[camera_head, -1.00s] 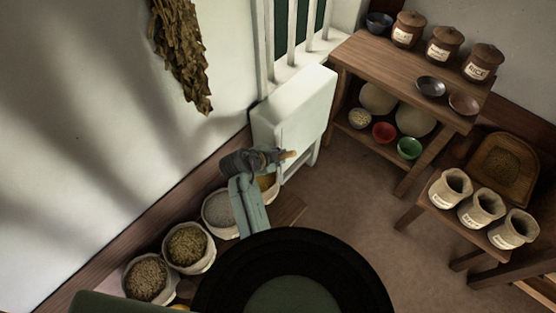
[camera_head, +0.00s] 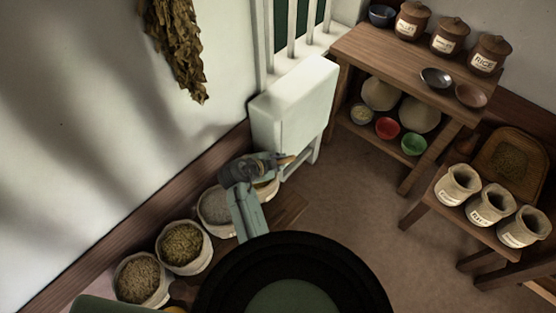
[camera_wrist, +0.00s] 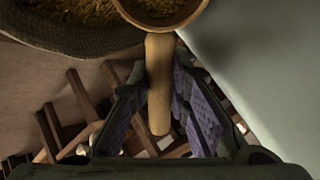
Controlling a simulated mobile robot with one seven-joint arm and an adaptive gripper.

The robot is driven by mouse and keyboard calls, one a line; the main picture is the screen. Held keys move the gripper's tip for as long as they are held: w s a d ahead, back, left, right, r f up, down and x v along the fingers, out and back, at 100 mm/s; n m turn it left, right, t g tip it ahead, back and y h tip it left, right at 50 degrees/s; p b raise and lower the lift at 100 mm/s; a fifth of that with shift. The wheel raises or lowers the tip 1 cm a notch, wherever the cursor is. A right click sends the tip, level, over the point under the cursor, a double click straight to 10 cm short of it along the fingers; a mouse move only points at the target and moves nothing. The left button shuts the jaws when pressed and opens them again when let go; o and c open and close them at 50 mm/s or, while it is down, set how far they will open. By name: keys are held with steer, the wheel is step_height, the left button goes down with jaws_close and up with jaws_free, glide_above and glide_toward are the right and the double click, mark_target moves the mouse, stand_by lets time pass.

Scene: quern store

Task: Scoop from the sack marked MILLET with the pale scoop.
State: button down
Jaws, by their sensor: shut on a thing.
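My gripper (camera_wrist: 158,92) is shut on the pale wooden handle of the pale scoop (camera_wrist: 159,115). The scoop's round bowl is at the top of the wrist view, partly cut off; its inside looks yellowish brown, and I cannot tell if that is grain. A sack rim with grain (camera_wrist: 70,45) shows beside the bowl in the wrist view. I cannot read a MILLET mark on any sack.
Other open sacks stand along the wall: one greyish (camera_head: 214,206), one greenish (camera_head: 184,247), one brown (camera_head: 141,279). A white cabinet (camera_head: 295,105) stands close beyond my gripper. A shelf table (camera_head: 400,65) with jars and bowls is at the right. Floor between is clear.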

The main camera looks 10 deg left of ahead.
steer(key=shift+f, duration=0.5)
steer(key=shift+s+a+r, duration=0.2)
steer(key=shift+s, duration=0.05)
steer(key=g+y+p, duration=0.1)
steer(key=g+p, duration=0.1)
steer(key=p, duration=0.1)
steer(key=g+y+p, duration=0.1)
steer(key=p, duration=0.2)
steer(key=g+y+p, duration=0.1)
steer(key=g+p, duration=0.1)
steer(key=p, duration=0.2)
steer(key=shift+w+d+r+g+y, duration=0.1)
steer(key=shift+w+r+g+y, duration=0.1)
steer(key=shift+r+g+y, duration=0.1)
steer(key=shift+w+f+g+y, duration=0.1)
steer(key=shift+f+g+y, duration=0.25)
steer(key=shift+g, duration=0.35)
steer(key=shift+r+g+y, duration=0.15)
steer(key=shift+g+y, duration=0.1)
steer(key=shift+g, duration=0.45)
steer(key=shift+s+r, duration=0.2)
steer(key=shift+r, duration=2.35)
steer(key=shift+b, duration=0.3)
